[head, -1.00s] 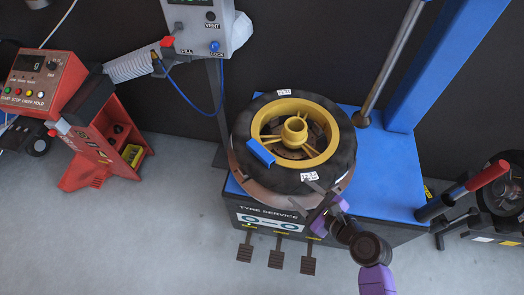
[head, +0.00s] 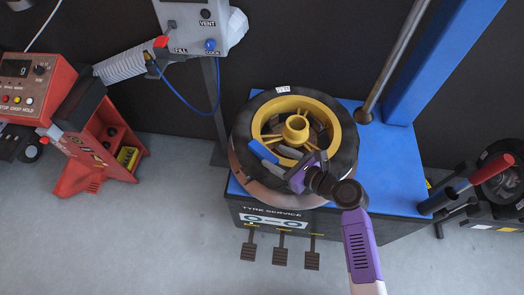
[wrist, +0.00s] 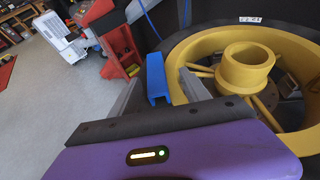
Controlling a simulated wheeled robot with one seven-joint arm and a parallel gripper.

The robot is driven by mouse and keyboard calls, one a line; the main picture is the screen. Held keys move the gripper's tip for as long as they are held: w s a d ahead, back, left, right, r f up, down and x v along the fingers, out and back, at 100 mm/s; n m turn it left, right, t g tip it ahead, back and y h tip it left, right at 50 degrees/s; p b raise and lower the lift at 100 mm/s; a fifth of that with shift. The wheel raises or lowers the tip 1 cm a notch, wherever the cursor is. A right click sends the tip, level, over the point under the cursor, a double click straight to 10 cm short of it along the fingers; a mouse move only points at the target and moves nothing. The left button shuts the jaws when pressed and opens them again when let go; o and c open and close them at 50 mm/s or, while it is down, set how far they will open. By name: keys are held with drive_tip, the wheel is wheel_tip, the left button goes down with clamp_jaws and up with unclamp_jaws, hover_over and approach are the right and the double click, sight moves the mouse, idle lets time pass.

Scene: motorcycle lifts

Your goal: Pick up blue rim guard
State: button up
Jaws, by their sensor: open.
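The blue rim guard (head: 263,152) is a small block on the left part of the yellow rim (head: 338,150). The rim sits in a black tyre on the tyre machine. My gripper (head: 284,167) is over the front of the wheel, just right of the guard. In the wrist view, the open fingers (wrist: 157,92) point towards the guard (wrist: 155,77), which appears between them near their tips. I cannot tell whether either finger touches it. The guard's near end is partly hidden in the head view.
The yellow hub (head: 296,129) rises from the rim's centre, close right of the guard. The blue machine top (head: 388,170) is clear on the right. A grey inflator box (head: 200,22) with a blue hose stands behind left. A red balancer (head: 90,140) stands further left.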

sight(267, 155)
drive_tip(key=x, duration=0.5)
drive_tip(key=shift+a+f, duration=0.15)
drive_tip(key=shift+a, duration=0.25)
clamp_jaws()
